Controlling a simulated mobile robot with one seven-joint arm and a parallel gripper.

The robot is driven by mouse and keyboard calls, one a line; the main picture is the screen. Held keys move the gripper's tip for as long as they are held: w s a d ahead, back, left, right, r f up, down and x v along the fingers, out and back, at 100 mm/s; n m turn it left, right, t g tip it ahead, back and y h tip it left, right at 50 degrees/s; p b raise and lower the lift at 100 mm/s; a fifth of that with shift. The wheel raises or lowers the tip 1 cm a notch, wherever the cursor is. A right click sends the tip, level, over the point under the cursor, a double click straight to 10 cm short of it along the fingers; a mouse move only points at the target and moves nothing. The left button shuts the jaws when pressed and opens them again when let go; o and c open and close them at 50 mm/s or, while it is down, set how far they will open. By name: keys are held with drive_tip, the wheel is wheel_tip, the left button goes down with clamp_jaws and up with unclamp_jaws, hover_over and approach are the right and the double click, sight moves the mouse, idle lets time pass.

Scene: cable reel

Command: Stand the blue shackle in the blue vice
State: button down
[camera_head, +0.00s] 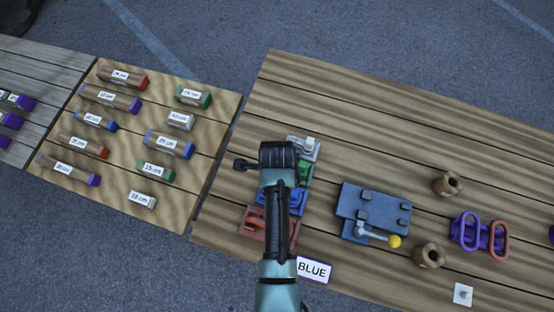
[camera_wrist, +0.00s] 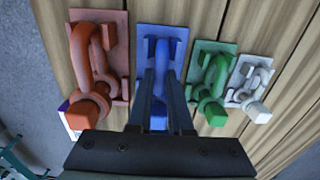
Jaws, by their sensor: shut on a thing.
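The blue shackle (camera_wrist: 158,115) lies on a blue plate (camera_wrist: 146,45) in the wrist view, in a row between a red and a green one. My gripper (camera_wrist: 162,76) is shut on the blue shackle, with a dark finger on each side; the fingers and palm hide part of it. In the head view my arm covers much of the blue plate (camera_head: 298,203), and the fingertips are hidden. The blue vice (camera_head: 372,208) appears to be the blue block fixture right of my arm, with raised jaw blocks and a lever ending in a yellow knob (camera_head: 394,241).
A red shackle (camera_wrist: 88,60), green shackle (camera_wrist: 212,82) and white shackle (camera_wrist: 250,90) lie close alongside. A BLUE label (camera_head: 313,270) is near the front edge. Brown cylinders (camera_head: 447,184) and purple and red rings (camera_head: 497,240) stand right of the vice. Bare planks lie behind it.

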drive_tip(key=shift+r, duration=0.2)
idle(0.4)
wheel_tip(320, 180, up, 5)
drive_tip(key=p, duration=0.5)
drive_tip(key=shift+f, duration=0.1)
